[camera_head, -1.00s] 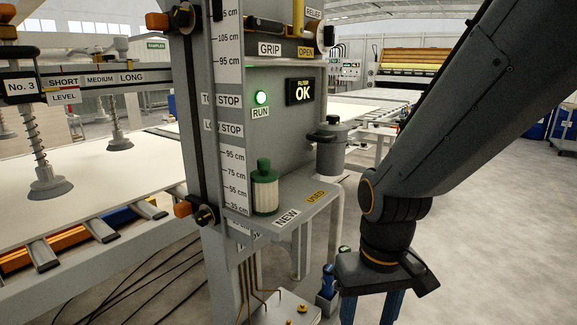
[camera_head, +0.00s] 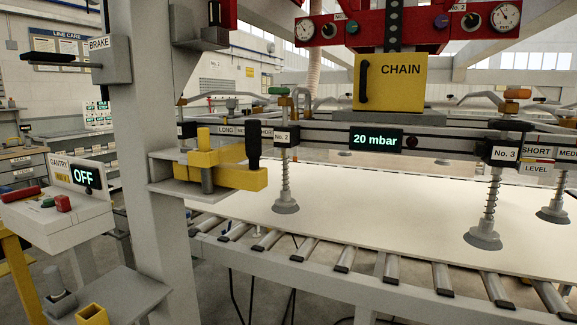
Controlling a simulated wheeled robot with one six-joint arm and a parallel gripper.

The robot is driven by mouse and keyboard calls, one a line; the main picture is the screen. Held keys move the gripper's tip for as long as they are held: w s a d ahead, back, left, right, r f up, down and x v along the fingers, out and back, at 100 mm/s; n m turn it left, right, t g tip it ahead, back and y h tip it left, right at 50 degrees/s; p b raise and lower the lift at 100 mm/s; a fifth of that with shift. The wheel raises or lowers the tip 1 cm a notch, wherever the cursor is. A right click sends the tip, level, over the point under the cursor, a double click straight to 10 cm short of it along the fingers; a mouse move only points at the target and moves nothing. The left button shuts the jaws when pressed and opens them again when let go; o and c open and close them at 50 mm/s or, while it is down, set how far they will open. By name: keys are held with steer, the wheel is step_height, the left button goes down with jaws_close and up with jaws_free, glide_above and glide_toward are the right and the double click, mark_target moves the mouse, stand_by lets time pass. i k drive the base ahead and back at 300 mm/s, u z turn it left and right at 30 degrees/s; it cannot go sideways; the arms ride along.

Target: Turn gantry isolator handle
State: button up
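A pale grey box with a label reading GANTRY (camera_head: 58,172) stands at the left. Its dark display (camera_head: 84,177) reads OFF in green. A red block (camera_head: 63,203) sits on the top of the box, and a red bar (camera_head: 22,193) lies near its left end. A small dark knob or lever shows just below the display. I cannot tell which of these is the isolator handle or how it is turned. My gripper is not in view.
A grey upright post (camera_head: 170,110) stands just right of the box, with a yellow clamp-like part (camera_head: 225,172) on its bracket. A grey shelf (camera_head: 125,295) juts out at the lower left. A roller conveyor bearing a white sheet (camera_head: 370,225) fills the right, under suction cups.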

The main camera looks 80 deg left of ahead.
mark_target(11, 196)
steer(key=k, duration=0.95)
steer(key=u, duration=1.75)
steer(key=i, duration=0.2)
steer(key=u, duration=2.05)
steer(key=k, duration=0.65)
steer(key=u, duration=0.85)
steer(key=i, duration=1.35)
steer(key=u, duration=0.5)
steer(key=i, duration=1.35)
steer(key=z, duration=0.45)
